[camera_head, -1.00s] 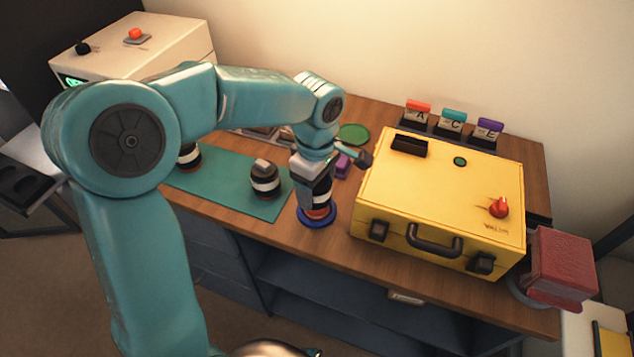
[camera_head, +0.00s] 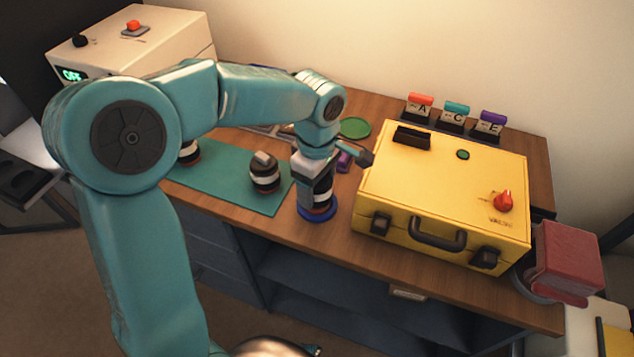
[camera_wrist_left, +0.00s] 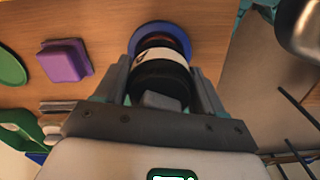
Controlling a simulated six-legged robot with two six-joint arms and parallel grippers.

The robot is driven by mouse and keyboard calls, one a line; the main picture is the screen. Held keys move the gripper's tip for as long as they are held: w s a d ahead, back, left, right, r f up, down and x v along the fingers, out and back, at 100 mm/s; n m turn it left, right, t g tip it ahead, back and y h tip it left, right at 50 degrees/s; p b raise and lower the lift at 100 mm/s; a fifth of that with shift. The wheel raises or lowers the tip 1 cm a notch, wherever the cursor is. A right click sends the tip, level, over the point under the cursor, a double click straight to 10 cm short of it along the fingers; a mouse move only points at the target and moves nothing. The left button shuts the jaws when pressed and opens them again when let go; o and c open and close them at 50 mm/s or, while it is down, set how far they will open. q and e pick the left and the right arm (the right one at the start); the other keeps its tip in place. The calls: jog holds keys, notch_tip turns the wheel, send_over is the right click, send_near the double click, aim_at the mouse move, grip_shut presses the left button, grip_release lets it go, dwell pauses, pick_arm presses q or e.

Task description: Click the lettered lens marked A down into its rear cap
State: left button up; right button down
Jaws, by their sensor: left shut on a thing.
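My left gripper (camera_head: 318,190) is shut on a black lens with a white band (camera_head: 321,196). It holds the lens upright from above. The lens stands in or on a round blue cap (camera_head: 304,214) near the table's front edge. In the left wrist view the lens (camera_wrist_left: 160,85) is between the two fingers, with the blue cap (camera_wrist_left: 183,38) around its far end. A small mark shows on the white band, but I cannot read it. Whether the lens is fully seated is hidden. My right gripper is not in view.
A teal mat (camera_head: 225,175) holds another banded lens (camera_head: 265,173). A yellow case (camera_head: 440,190) stands close on the right. Behind are a purple block (camera_wrist_left: 64,61), a green disc (camera_head: 355,128) and lettered stands A, C and E (camera_head: 453,117).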

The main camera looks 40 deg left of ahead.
pick_arm(q)
jog(key=shift+f+b, duration=0.9)
jog(key=shift+b, duration=0.05)
dwell(4.0)
jog(key=shift+r, duration=0.1)
jog(key=shift+r+p, duration=2.4)
jog(key=shift+r, duration=0.55)
